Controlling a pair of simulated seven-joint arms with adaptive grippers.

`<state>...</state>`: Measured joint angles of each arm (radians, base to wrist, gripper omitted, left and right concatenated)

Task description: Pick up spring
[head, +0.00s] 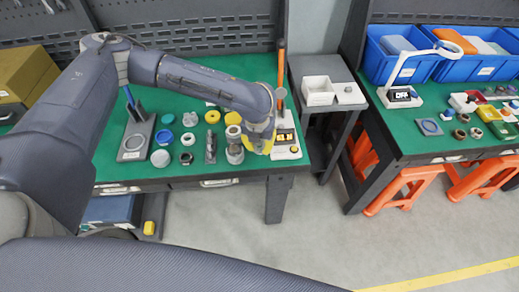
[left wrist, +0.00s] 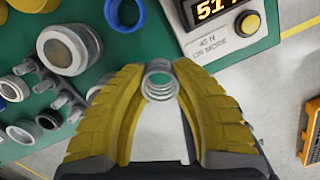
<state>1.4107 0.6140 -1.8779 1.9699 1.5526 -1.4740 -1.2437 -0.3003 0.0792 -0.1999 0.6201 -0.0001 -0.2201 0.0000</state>
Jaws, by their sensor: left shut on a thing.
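The spring (left wrist: 160,86) is a small pale coil between the yellow fingertips of my left gripper (left wrist: 160,80) in the left wrist view. The gripper is shut on it near the front edge of the green table. In the head view my left gripper (head: 260,138) shows as a yellow shape beside the device with a lit display; the spring cannot be made out there. My right gripper is not in view.
The green table (head: 112,172) holds several caps, rings and fittings left of my gripper. A device with a lit display (head: 286,142) stands close on the right. A white box (head: 318,92) sits on a grey stand farther right. A second table (head: 400,136) has blue bins.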

